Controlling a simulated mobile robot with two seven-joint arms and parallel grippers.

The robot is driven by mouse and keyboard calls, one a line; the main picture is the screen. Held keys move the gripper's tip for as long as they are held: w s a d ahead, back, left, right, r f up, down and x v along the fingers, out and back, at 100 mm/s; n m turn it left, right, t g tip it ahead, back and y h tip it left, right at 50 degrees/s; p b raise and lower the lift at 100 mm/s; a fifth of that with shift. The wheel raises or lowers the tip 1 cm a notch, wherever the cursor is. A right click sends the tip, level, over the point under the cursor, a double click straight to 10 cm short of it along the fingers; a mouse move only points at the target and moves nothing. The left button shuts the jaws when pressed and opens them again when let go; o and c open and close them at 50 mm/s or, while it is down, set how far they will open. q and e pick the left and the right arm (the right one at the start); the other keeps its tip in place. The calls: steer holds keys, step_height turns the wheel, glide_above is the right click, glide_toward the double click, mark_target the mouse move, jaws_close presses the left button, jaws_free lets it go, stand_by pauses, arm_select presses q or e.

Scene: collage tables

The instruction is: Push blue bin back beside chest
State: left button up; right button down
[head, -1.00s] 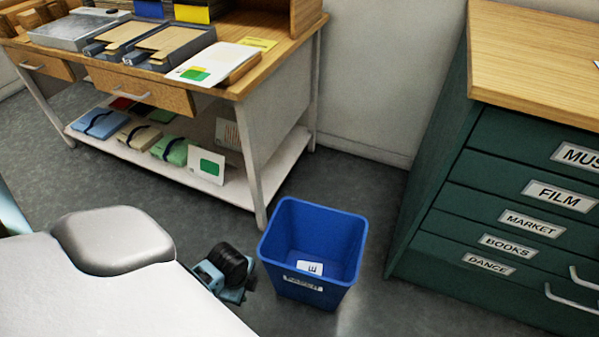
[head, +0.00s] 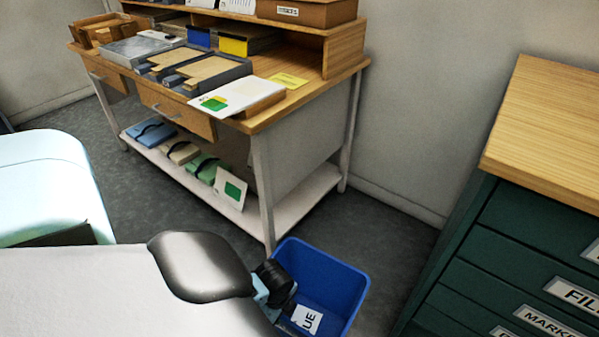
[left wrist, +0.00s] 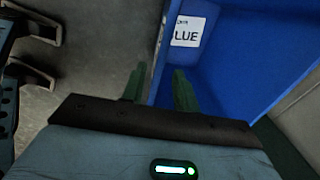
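The blue bin (head: 345,300) stands on the floor, cut off by the bottom of the head view, between the wooden bench and the green chest (head: 470,250). A white card (head: 307,320) marked "LUE" shows inside it. My left gripper (head: 284,300) is at the bin's left side. In the left wrist view its two dark fingers (left wrist: 158,85) are apart. One finger lies over the grey floor side and the other over the blue bin (left wrist: 235,60), with the wall's edge between them. I cannot tell whether they touch it. My right gripper is not in view.
The wooden bench (head: 262,120) has trays on top and folders on its lower shelf. Its front leg (head: 265,190) stands right behind the bin. Bare floor (head: 385,225) lies between bench and chest, reaching to the wall (head: 430,90).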

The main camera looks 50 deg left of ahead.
mark_target(284, 321)
arm_select(q)
steer(key=shift+w+d, duration=0.15)
steer(key=shift+w, duration=0.1)
steer(key=shift+s, duration=0.1)
steer(key=shift+f, duration=0.1)
step_height(284, 321, down, 6)
steer(key=b, duration=0.3)
steer(key=shift+f, duration=0.15)
steer(key=shift+w+f+b, duration=0.25)
steer(key=shift+f+b, duration=0.05)
steer(key=shift+f, duration=0.4)
